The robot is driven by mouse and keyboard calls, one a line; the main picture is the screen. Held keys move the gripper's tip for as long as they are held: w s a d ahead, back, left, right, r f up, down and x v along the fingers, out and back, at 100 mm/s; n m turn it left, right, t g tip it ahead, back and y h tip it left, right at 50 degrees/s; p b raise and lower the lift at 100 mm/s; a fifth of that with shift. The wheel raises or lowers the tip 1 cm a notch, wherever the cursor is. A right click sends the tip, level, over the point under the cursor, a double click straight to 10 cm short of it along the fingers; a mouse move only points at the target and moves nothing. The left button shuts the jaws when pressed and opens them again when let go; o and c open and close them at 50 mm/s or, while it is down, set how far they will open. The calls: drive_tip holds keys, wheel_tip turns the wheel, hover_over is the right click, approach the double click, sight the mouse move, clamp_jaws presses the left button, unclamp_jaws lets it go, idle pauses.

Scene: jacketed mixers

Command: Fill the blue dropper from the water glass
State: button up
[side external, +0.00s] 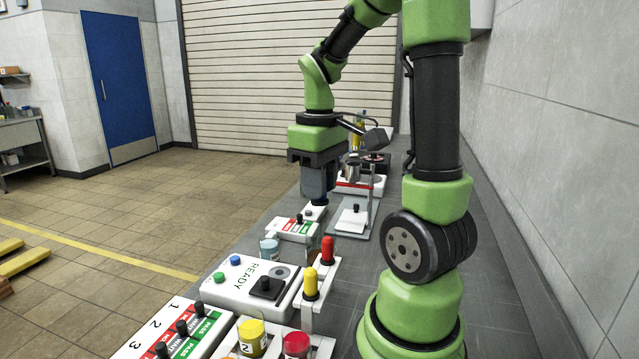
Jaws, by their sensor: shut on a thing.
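My gripper (319,196) points down over the bench, beyond the rack and the ready box. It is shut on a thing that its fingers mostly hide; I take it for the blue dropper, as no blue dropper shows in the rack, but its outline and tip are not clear. A small pale-blue glass (269,249), which looks like the water glass, stands behind the ready box, nearer the camera than my gripper and apart from it. Its water level cannot be made out.
A white rack holds a red dropper (327,250) and a yellow dropper (311,284). The ready box (232,290) has blue and green buttons. Switch panels (172,335), capped jars (252,338) and a stand (350,222) crowd the bench. A wall runs along the right.

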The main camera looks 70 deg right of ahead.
drive_tip(key=shift+w+d, duration=0.1)
drive_tip(key=w+d+f, duration=0.2)
drive_tip(key=w+d, duration=0.4)
drive_tip(key=w, duration=0.2)
drive_tip(key=w+d+f, duration=0.3)
drive_tip(key=w+d, duration=0.2)
drive_tip(key=w, duration=0.3)
wheel_tip(320, 180, down, 9)
drive_tip(key=shift+d+f, duration=0.15)
idle(0.8)
drive_tip(key=shift+s, duration=0.1)
idle(1.3)
wheel_tip(320, 180, up, 8)
drive_tip(key=shift+r, duration=0.25)
idle(0.7)
idle(0.4)
